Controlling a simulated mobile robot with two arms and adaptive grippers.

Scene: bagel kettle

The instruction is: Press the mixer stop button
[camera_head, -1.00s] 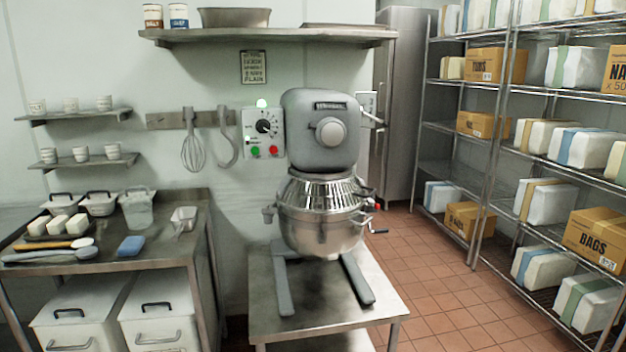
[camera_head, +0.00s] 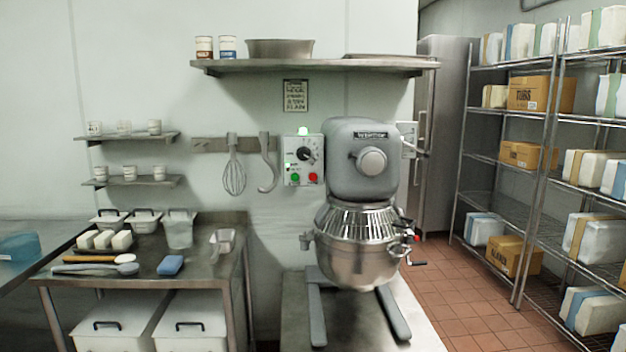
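The mixer (camera_head: 362,180) is a grey stand mixer with a steel bowl (camera_head: 358,262) and a wire guard, on a low steel table. Its control box (camera_head: 304,160) is on the wall to the left of the mixer head. Neither of my grippers is in view.
A steel table (camera_head: 225,262) with tubs, white blocks, spoons and a blue sponge (camera_head: 170,265) stands left. A whisk (camera_head: 234,178) and a hook (camera_head: 267,165) hang beside the box. A shelf (camera_head: 330,66) is above. Wire racks (camera_head: 545,170) stand right; tiled floor (camera_head: 465,290) is clear.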

